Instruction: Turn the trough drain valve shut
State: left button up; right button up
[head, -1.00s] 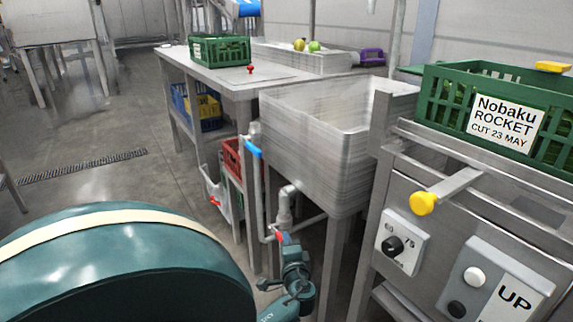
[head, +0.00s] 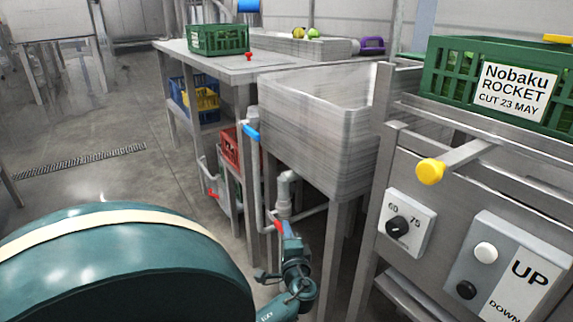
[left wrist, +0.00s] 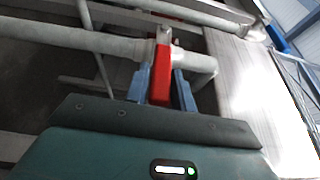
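The drain valve's red lever (head: 278,227) sits on grey pipework below the steel trough (head: 320,135). In the left wrist view the red lever (left wrist: 161,78) points toward the camera from a grey pipe (left wrist: 190,60). My left gripper (head: 289,238) is at the lever in the head view. In the left wrist view its two blue fingers (left wrist: 161,85) stand on either side of the lever, with what look like narrow gaps. Whether either finger touches it is hard to tell. My right gripper is not in view.
A blue-handled pipe (head: 251,131) and a red crate (head: 231,147) are left of the trough. A steel stand with a yellow knob (head: 430,171) and control panel (head: 500,270) is at the right. A green crate (head: 500,85) stands on it. Open floor lies left.

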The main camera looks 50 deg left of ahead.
pick_arm(q)
jog(key=o, duration=0.3)
jog(key=shift+o, duration=0.2)
jog(key=p+v, duration=0.2)
jog(key=v, duration=1.1)
jog(key=shift+d, duration=0.1)
